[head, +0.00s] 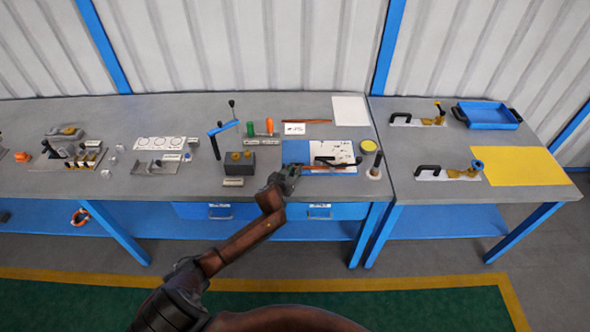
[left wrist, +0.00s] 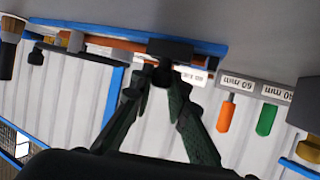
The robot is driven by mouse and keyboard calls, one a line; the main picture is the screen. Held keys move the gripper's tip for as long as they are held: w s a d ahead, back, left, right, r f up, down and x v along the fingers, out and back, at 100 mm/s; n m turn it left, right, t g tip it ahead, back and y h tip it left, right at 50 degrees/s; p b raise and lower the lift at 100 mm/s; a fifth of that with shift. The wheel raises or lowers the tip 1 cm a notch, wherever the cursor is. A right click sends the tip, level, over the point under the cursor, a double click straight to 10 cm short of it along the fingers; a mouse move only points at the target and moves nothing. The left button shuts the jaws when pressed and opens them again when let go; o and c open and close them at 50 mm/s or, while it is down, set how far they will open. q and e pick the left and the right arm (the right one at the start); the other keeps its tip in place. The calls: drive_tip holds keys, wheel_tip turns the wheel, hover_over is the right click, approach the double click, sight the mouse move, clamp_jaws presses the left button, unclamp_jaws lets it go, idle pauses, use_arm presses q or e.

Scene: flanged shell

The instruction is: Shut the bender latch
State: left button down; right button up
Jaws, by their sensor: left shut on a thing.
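My left gripper (head: 291,171) reaches in from below in the head view, at the front edge of the bench beside a blue and white board (head: 296,150). A black lever-like part (head: 325,160) lies over that board, with a copper-coloured bar along the board's front edge. In the left wrist view my left gripper (left wrist: 163,80) has its fingertips close together on a small dark part, just under a black block (left wrist: 170,49) at the blue board's edge. Which part is the bender latch I cannot tell for sure; the fingers hide most of the held part. My right gripper is out of view.
A dark block with two brass rollers (head: 240,163) and a blue lever (head: 222,127) stand left of the gripper. A dark upright post (head: 376,164) stands right of the board. A second bench holds two toggle clamps.

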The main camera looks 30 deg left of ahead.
use_arm(q)
drive_tip(key=shift+w+a, duration=0.4)
drive_tip(key=shift+w, duration=0.25)
drive_tip(key=shift+w+a, duration=0.35)
drive_tip(key=shift+w, duration=0.25)
drive_tip(key=shift+a, duration=0.1)
drive_tip(key=c, duration=1.9)
unclamp_jaws()
drive_tip(key=shift+w, duration=0.1)
drive_tip(key=shift+o, duration=0.3)
drive_tip(key=v, duration=1.2)
